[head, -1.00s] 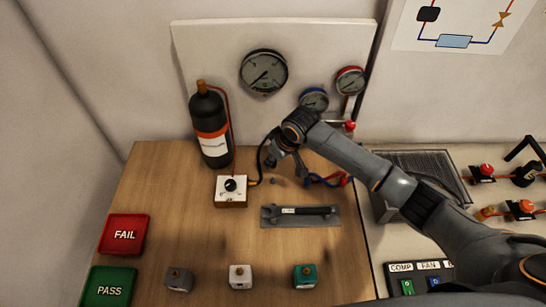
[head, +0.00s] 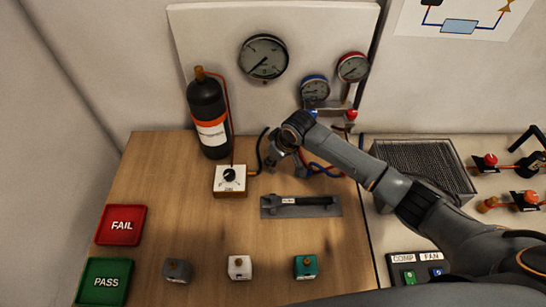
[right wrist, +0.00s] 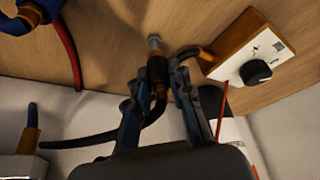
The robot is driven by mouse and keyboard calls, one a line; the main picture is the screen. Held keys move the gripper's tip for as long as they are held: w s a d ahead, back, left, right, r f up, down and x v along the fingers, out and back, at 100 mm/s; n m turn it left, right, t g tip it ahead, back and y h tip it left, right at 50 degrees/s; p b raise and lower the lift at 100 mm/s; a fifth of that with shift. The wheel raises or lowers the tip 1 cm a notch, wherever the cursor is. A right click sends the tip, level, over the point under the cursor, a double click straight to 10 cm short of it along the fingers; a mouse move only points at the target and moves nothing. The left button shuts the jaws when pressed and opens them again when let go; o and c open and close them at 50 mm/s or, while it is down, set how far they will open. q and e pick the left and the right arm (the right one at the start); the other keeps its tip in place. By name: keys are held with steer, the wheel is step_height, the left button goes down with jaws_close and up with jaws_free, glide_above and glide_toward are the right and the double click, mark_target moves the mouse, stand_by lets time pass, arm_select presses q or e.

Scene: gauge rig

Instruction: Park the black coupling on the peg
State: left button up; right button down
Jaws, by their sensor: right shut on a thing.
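My right gripper (head: 271,163) is over the wooden bench, right of the white control box. In the right wrist view its two fingers (right wrist: 157,105) stand either side of the black coupling (right wrist: 157,72), which has a brown band and a black hose. It is shut on the coupling. The grey metal peg (right wrist: 154,43) shows just beyond the coupling's end, roughly in line with it. I cannot tell whether the coupling touches the peg or sits on it. In the head view the gripper hides the coupling and the peg. My left gripper is not in view.
The control box (head: 230,179) with a black knob stands close left of the gripper. A black cylinder (head: 208,115) stands behind it. Red and blue hoses (head: 322,168) lie to the right. A wrench on a grey tray (head: 300,207) lies in front. Several small blocks sit nearer.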

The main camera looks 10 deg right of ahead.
steer(key=shift+r+p, duration=0.1)
steer(key=shift+p, duration=0.6)
stand_by(0.6)
steer(key=shift+f+b, duration=0.3)
steer(key=shift+f, duration=0.2)
steer(key=shift+f+b, duration=0.4)
steer(key=shift+f, duration=0.35)
steer(key=shift+f, duration=0.15)
stand_by(0.5)
steer(key=c, duration=0.8)
jaws_free()
steer(key=v, duration=1.2)
